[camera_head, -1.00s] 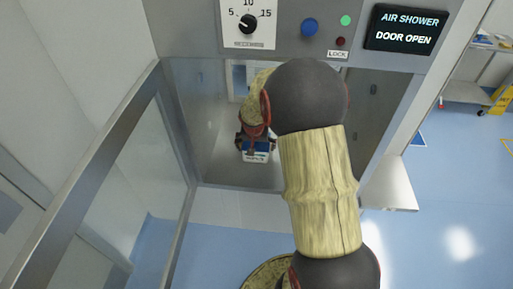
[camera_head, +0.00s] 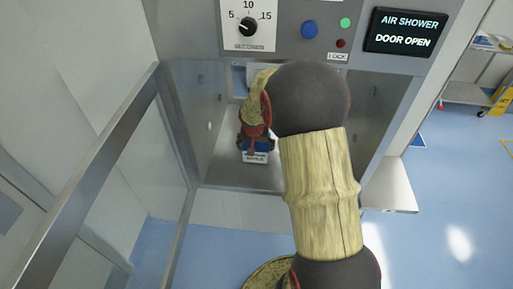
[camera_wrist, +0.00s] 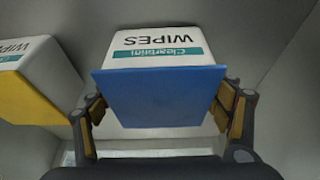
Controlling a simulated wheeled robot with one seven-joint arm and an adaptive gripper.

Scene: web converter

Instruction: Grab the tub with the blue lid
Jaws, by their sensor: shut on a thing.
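The tub with the blue lid (camera_wrist: 155,45) is white, with a teal stripe and the word WIPES, upside down in the wrist view. Its blue lid (camera_wrist: 160,97) faces the wrist camera. My gripper (camera_wrist: 165,108) is shut on this tub, one finger at each side. In the head view my gripper (camera_head: 254,138) and the tub (camera_head: 256,157) are inside the steel chamber, near its front edge. My arm hides the chamber's right part. I cannot tell whether the tub touches the chamber floor.
A second white WIPES tub with a yellow lid (camera_wrist: 22,98) stands just left in the wrist view. The steel chamber (camera_head: 200,120) has close side walls. Its glass door (camera_head: 125,165) stands open at the left. A control panel (camera_head: 290,35) is above the opening.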

